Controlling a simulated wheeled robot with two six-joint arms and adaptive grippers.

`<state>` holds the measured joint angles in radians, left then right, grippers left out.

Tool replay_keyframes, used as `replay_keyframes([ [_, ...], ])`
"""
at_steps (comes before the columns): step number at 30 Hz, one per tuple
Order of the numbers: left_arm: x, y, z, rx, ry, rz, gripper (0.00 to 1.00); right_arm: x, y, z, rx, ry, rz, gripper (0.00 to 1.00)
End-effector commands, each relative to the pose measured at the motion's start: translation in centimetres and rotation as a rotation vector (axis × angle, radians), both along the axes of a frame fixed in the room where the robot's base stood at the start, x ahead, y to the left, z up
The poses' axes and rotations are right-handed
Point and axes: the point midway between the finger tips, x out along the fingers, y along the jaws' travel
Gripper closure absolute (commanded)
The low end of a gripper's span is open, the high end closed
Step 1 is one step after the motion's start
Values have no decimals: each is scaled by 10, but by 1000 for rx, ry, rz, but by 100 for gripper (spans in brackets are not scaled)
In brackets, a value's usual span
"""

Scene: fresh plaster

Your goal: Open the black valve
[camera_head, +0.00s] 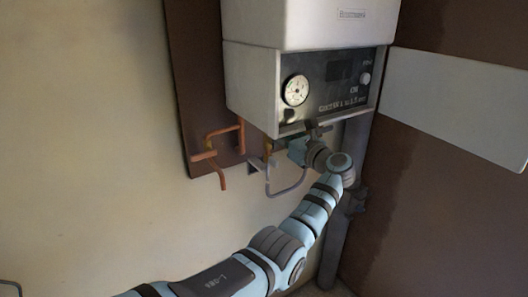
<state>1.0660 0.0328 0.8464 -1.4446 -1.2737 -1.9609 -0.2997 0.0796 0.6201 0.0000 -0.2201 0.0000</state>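The white boiler (300,22) hangs on the wall, with a dark front panel (335,82) carrying a round gauge. My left arm reaches up from the bottom left, and my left gripper (302,143) is just under the boiler's lower edge. A small dark part (318,129) shows right at the gripper, below the panel. It may be the black valve or part of my fingers; I cannot tell which. The fingertips are too small and dark to show whether they are open or shut. My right gripper is not in view.
Copper pipes (209,155) stand out from a brown backing board (200,85) left of the boiler. A grey bent pipe (290,190) hangs below it, close to my arm. A pale open panel (455,100) juts out at the right. The plaster wall at left is bare.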

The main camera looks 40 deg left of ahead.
Motion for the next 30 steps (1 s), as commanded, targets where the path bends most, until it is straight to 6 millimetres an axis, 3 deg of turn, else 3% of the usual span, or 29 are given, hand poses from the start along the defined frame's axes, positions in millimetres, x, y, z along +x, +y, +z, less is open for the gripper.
replay_keyframes([
  [5,-3,-11,0,-2,-3,-1,67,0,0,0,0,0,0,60],
  [22,-32,-107,0,-2,-2,-2,67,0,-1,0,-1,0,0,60],
  [30,-35,-116,0,-1,-2,1,67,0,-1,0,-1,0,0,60],
])
